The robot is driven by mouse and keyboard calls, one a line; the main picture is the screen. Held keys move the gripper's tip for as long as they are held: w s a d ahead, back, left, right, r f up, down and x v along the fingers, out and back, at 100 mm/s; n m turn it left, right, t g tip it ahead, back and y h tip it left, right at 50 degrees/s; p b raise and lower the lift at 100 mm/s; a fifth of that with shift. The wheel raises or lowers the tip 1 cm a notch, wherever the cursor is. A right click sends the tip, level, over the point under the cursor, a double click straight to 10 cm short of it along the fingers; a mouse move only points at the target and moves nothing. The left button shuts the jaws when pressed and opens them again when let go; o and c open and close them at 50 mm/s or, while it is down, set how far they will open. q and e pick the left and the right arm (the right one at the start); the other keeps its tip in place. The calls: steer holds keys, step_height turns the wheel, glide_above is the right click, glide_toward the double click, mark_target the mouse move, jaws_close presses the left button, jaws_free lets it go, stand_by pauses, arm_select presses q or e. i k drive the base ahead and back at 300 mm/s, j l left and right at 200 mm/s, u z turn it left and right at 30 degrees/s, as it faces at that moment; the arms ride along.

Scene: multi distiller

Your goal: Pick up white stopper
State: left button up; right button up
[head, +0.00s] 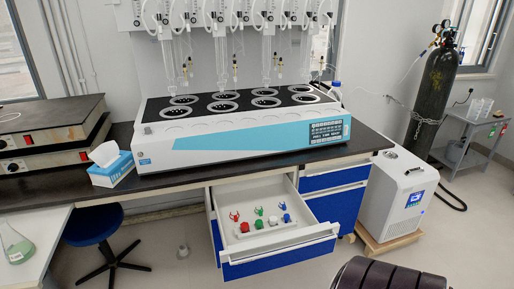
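An open drawer (232,256) holds a pale rack with a row of small stoppers: a red one (244,227), a green one (259,224), what looks like the white stopper (273,221), and a blue one (287,218). The white one is small and hard to tell from the pale rack and drawer. Red (234,215), green (258,211) and blue (282,205) clips lie behind the row. Neither of my grippers shows in the head view.
A distiller (245,141) with glassware stands on the dark bench, beside a tissue box (110,166). A blue stool (92,225) is left of the drawer. A white chiller (402,195) and gas cylinder (434,90) stand right. A dark ridged body part fills the bottom right.

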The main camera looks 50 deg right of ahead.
mark_target(272, 220)
steer(key=z, duration=1.85)
steer(key=i+j+z, duration=0.1)
steer(key=z, duration=0.25)
steer(key=j+z, duration=0.15)
steer(key=z, duration=0.2)
steer(key=i, duration=0.05)
